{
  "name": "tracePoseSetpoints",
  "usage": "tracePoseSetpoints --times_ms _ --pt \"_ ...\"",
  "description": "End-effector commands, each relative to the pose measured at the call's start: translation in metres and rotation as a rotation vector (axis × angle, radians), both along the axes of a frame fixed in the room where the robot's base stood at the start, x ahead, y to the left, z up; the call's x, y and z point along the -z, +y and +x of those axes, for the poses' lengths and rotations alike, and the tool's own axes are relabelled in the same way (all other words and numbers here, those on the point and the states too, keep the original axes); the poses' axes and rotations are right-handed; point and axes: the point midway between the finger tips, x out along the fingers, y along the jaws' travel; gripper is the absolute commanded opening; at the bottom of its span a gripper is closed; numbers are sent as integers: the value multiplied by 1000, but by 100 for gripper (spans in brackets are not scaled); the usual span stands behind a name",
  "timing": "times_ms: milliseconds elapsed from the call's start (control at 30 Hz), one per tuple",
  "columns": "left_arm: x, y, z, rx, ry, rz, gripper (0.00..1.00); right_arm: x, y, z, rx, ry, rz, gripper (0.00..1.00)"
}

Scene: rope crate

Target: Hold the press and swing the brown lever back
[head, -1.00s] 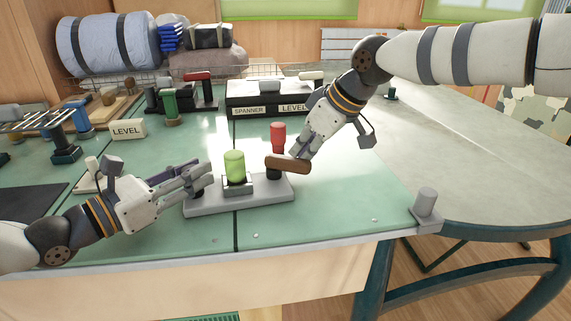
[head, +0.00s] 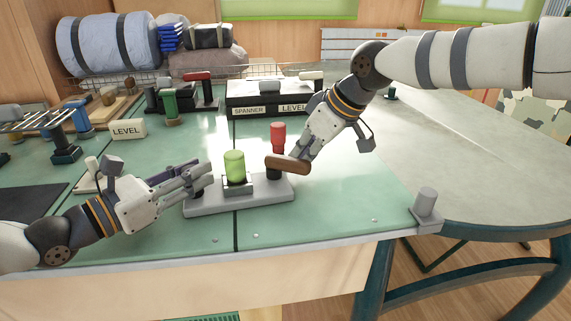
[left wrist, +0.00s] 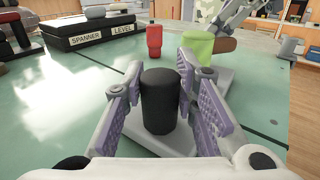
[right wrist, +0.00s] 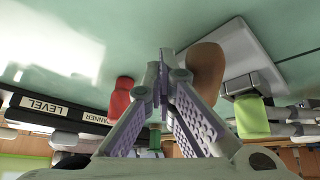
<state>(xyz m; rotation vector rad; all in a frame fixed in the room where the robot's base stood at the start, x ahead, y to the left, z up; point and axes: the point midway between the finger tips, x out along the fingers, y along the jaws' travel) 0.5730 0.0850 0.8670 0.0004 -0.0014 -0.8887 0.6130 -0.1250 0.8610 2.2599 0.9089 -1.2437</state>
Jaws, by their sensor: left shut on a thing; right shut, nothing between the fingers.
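The press is a grey base plate (head: 213,207) near the table's front edge, with a green cylinder (head: 234,166) upright in its middle. The brown lever (head: 287,164) sits on a dark pivot post at the plate's right end. My left gripper (head: 204,178) is shut on the black post (left wrist: 160,102) at the plate's left end, one finger on each side. My right gripper (head: 297,155) is shut and empty, its fingertips close beside the lever. In the right wrist view the lever (right wrist: 207,68) is right of the fingers; contact cannot be told.
A red cylinder (head: 278,136) stands just behind the lever. Further back are a dark box (head: 270,98) labelled SPANNER and LEVEL, a LEVEL sign (head: 127,129) and a green-topped piece (head: 169,104). A grey post (head: 425,202) is at the front right corner. The tabletop right of the press is clear.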

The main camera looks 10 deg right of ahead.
Motion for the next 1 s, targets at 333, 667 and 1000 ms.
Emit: tracePoseSetpoints --times_ms 333,667,1000 --pt "4 1 0 -1 7 5 0 1 0 0 0 1 0 0" --pt "4 1 0 -1 5 5 0 0 5 -9 -3 0 -1 0" --pt "3 1 0 -1 5 5 0 0 11 -24 -1 1 1 0"
